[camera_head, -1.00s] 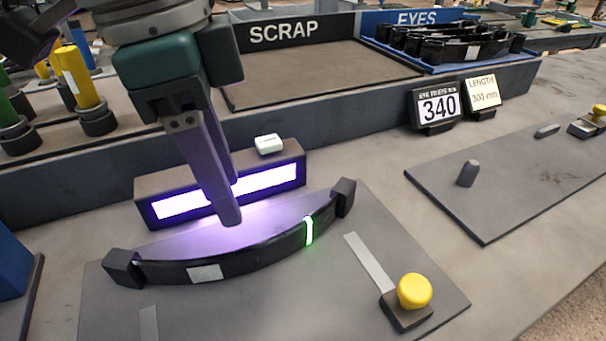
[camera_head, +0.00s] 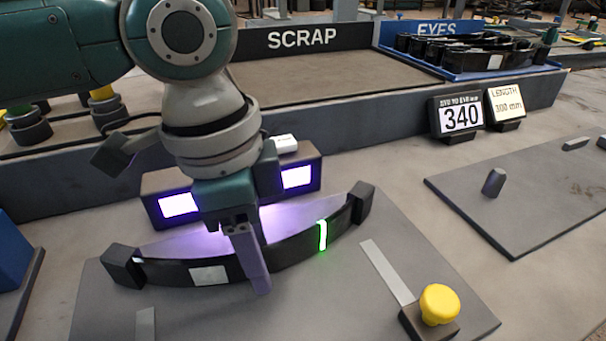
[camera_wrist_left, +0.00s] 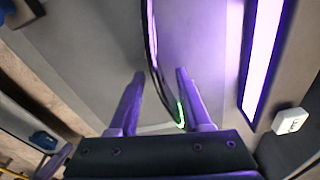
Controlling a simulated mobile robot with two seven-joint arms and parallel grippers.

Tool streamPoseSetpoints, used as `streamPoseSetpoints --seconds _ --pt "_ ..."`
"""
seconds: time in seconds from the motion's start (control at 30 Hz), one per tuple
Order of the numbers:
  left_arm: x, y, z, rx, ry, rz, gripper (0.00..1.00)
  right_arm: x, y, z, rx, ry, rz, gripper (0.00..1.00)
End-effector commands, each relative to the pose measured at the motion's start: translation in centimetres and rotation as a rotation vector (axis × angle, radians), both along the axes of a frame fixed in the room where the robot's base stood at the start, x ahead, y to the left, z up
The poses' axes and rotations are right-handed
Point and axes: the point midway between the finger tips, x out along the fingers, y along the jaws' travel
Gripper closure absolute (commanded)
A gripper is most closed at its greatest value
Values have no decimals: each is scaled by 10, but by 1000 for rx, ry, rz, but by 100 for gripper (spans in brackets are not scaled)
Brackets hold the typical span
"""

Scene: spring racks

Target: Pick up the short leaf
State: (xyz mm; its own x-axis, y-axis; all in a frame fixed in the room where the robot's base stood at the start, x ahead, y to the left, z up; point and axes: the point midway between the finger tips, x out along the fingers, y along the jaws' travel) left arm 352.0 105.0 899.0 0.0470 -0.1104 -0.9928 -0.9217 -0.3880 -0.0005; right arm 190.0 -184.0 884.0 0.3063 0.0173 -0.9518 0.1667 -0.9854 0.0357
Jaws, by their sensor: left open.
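A dark curved leaf (camera_head: 290,252) with a pale label and a bright green stripe lies across a grey plate (camera_head: 325,310), its ends at two black blocks. My left gripper (camera_head: 258,270) is open over the middle of the leaf, pointing down. One finger shows on the near side of the leaf; the other is hidden in the head view. In the left wrist view the leaf (camera_wrist_left: 153,55) runs as a thin dark line between the two spread fingers (camera_wrist_left: 160,74), with no clear contact. My right gripper is not in view.
A glowing light bar (camera_head: 297,177) stands just behind the leaf. A yellow knob (camera_head: 439,304) sits at the plate's front right. A scrap tray (camera_head: 330,75), a blue eyes tray (camera_head: 455,70) and a 340 sign (camera_head: 461,117) are behind. A second plate (camera_head: 545,205) lies right.

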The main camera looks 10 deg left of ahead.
Motion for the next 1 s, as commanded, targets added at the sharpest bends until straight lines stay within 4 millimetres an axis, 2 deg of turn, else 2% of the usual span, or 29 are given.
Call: streamPoseSetpoints --seconds 0.13,0.57,1.0 --pt "0 0 0 0 0 -1 51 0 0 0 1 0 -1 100" --pt "0 0 1 0 0 -1 100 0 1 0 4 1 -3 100" --pt "0 0 1 0 0 -2 100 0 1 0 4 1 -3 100"
